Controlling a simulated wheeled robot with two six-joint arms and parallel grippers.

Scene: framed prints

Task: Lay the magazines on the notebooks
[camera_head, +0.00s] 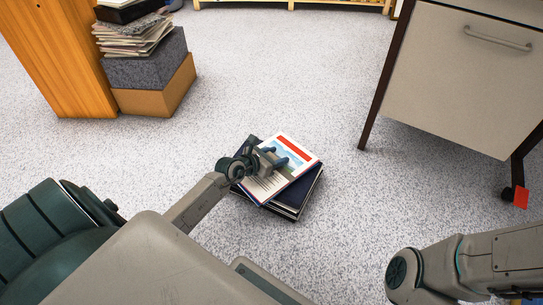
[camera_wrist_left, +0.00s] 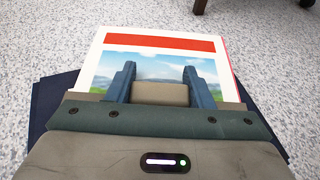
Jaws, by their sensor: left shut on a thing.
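A magazine (camera_head: 298,153) with a red band and a landscape picture on its cover is over a small stack of dark blue notebooks (camera_head: 300,201) on the floor. It sits turned relative to the stack. I cannot tell whether it rests fully on them. My left gripper (camera_head: 275,162) is shut on the magazine from above. In the left wrist view the magazine (camera_wrist_left: 158,43) spreads beyond both fingers of the gripper (camera_wrist_left: 160,85), and a dark notebook (camera_wrist_left: 48,98) shows at its left. My right gripper is not in view.
A grey box (camera_head: 148,70) on a cardboard box (camera_head: 165,98) carries a pile of papers (camera_head: 133,38) beside an orange wooden cabinet (camera_head: 55,55). A grey drawer unit (camera_head: 455,75) stands at the right. The speckled floor around the stack is clear.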

